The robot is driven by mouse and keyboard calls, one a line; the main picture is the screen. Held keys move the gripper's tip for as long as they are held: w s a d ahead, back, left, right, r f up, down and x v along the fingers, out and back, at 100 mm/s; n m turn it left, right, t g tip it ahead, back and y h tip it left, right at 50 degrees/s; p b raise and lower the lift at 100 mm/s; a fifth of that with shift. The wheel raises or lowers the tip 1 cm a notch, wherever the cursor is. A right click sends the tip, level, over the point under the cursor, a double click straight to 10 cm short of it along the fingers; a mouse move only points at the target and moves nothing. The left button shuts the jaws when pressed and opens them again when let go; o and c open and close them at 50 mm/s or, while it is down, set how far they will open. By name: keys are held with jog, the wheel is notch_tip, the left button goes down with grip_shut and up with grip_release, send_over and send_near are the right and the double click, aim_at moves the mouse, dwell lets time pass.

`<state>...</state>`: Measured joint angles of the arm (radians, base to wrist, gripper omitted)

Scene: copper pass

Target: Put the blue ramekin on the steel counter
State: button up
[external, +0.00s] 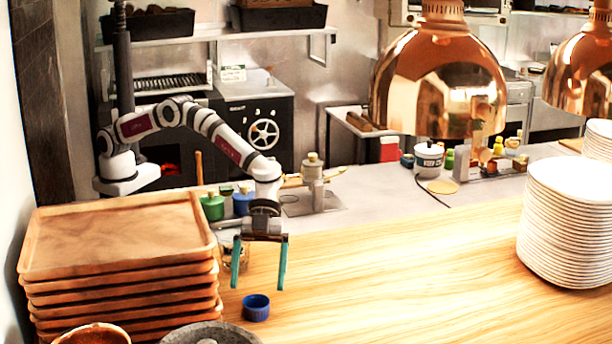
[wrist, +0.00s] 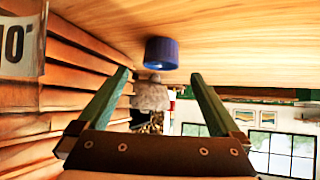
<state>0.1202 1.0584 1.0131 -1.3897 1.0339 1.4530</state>
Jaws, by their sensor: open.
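The blue ramekin (external: 256,307) stands upright on the wooden counter, to the right of the stacked trays. It also shows in the wrist view (wrist: 161,54), beyond my fingertips and roughly between them. My gripper (external: 258,284) is open and empty, with its fingers pointing down above the wood and the ramekin just below them in the external view. In the wrist view my two green fingers (wrist: 158,72) are spread wide apart. The steel counter (external: 385,190) runs behind the wooden surface.
A stack of wooden trays (external: 120,245) stands close on the left. A grey stone bowl (external: 210,334) is at the front edge. Stacked white plates (external: 570,225) are on the right, below copper lamps (external: 440,85). Green and blue pots (external: 213,206) stand on the steel. The middle of the wood is clear.

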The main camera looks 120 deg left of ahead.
jog(key=x, duration=0.5)
jog(key=shift+d+f, duration=0.15)
jog(key=shift+f, duration=0.1)
grip_shut()
notch_tip(320, 180, up, 10)
jog(key=s+a+r+n+t+y, duration=0.2)
jog(key=a+r+n, duration=0.1)
jog(key=a+r, duration=0.8)
jog(key=s+a+r+n+t+y, duration=0.25)
jog(key=s+a+r, duration=0.25)
jog(key=s+a, duration=0.35)
jog(key=s+a+r+n+t+y, duration=0.15)
jog(key=s+a+r+n, duration=0.25)
jog(key=s+a, duration=0.45)
jog(key=m+g+h, duration=0.6)
jog(key=m, duration=0.4)
send_over(254, 316)
jog(key=a, duration=0.2)
notch_tip(254, 316, down, 20)
jog(key=shift+s+a, duration=0.15)
jog(key=shift+s, duration=0.3)
